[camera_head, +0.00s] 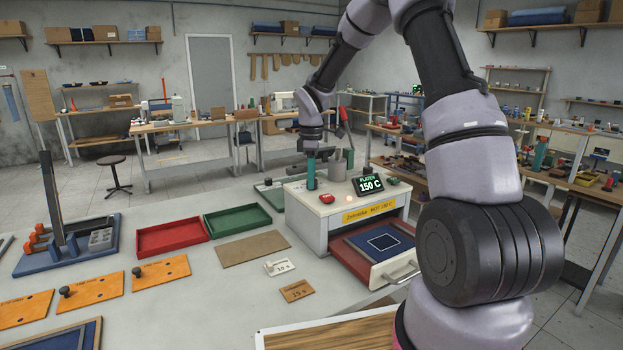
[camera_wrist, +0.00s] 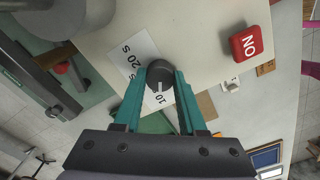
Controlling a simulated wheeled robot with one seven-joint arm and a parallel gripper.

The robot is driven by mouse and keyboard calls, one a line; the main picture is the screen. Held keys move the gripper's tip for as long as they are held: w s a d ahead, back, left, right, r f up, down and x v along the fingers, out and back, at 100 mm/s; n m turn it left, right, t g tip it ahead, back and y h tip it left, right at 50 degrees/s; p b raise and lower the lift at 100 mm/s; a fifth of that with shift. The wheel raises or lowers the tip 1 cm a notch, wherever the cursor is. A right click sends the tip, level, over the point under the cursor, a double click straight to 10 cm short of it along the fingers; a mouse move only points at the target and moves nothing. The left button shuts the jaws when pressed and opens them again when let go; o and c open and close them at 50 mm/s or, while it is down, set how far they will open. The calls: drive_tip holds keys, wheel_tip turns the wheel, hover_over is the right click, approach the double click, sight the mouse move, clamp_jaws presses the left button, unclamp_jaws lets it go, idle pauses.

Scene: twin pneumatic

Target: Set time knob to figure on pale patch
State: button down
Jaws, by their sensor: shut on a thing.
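The time knob (camera_wrist: 160,74) is dark and round, on the machine's pale top, between my teal fingers in the wrist view. A white line on it points down in that picture, toward the printed 10. The dial plate (camera_wrist: 126,58) also shows 20 S; its other figures are hidden by my fingers. My gripper (camera_head: 311,186) is shut on the knob, pointing down at the machine's left rear. The pale patch (camera_head: 279,267) lies on the table in front of the machine, with small print that looks like 10 s. A brown patch (camera_head: 297,290) beside it seems to read 15 s.
The red button reads ON in the wrist view (camera_wrist: 246,43). Red (camera_head: 141,243) and green (camera_head: 207,224) trays stand left.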

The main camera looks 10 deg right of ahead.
drive_tip(key=shift+c, duration=2.4)
unclamp_jaws()
wheel_tip(320, 180, up, 11)
drive_tip(key=shift+f, duration=0.1)
